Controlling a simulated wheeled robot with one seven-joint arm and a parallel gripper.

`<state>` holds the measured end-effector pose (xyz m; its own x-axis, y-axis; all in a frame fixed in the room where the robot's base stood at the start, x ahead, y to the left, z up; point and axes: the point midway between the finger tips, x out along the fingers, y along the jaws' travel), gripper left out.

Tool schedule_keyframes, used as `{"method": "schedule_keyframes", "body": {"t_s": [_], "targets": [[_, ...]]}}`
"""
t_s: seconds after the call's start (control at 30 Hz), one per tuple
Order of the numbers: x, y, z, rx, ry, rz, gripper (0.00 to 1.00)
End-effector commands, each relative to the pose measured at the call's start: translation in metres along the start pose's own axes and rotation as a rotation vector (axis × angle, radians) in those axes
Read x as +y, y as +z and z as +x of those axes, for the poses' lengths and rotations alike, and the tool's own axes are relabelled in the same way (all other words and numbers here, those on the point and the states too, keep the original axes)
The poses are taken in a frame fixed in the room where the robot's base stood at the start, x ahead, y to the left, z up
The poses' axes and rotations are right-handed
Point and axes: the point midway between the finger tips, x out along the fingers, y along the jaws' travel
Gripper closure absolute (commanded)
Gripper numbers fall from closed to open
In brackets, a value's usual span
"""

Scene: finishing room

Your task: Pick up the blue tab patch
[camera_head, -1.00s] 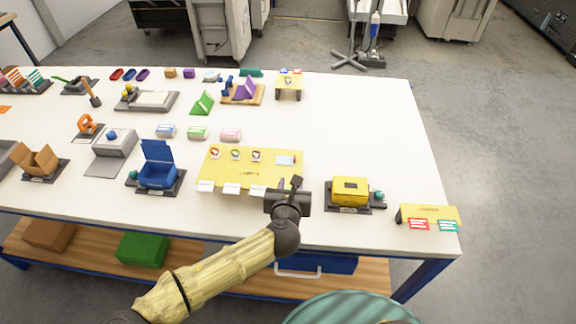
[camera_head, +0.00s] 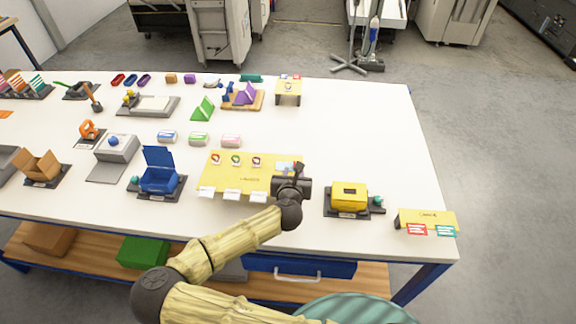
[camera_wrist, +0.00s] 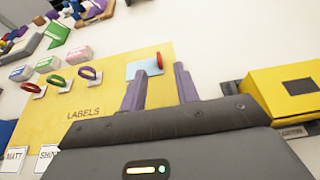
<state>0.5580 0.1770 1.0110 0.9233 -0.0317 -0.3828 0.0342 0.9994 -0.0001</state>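A light blue flat patch (camera_head: 284,166) lies at the right end of the yellow board. In the wrist view the patch (camera_wrist: 143,67) has a small red tab (camera_wrist: 159,61) standing at its right edge. I take it for the blue tab patch, though its tab looks red. My gripper (camera_head: 296,171) is over the board's right end and partly covers the patch in the head view.
The yellow board (camera_head: 225,172), marked LABELS, bears several ringed tags. A yellow box (camera_head: 349,197) on a dark base stands close to the right. An open blue box (camera_head: 159,176) stands left. Blue (camera_head: 167,136), green (camera_head: 198,139) and pink (camera_head: 231,141) blocks stand behind the board.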

Motion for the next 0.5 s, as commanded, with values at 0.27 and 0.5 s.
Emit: {"method": "schedule_keyframes", "body": {"t_s": [0.27, 0.5], "targets": [[0.001, 0.005, 0.024, 0.0, -0.001, -0.001, 0.69], [0.002, 0.003, 0.05, 0.0, 0.0, 0.0, 0.69]]}}
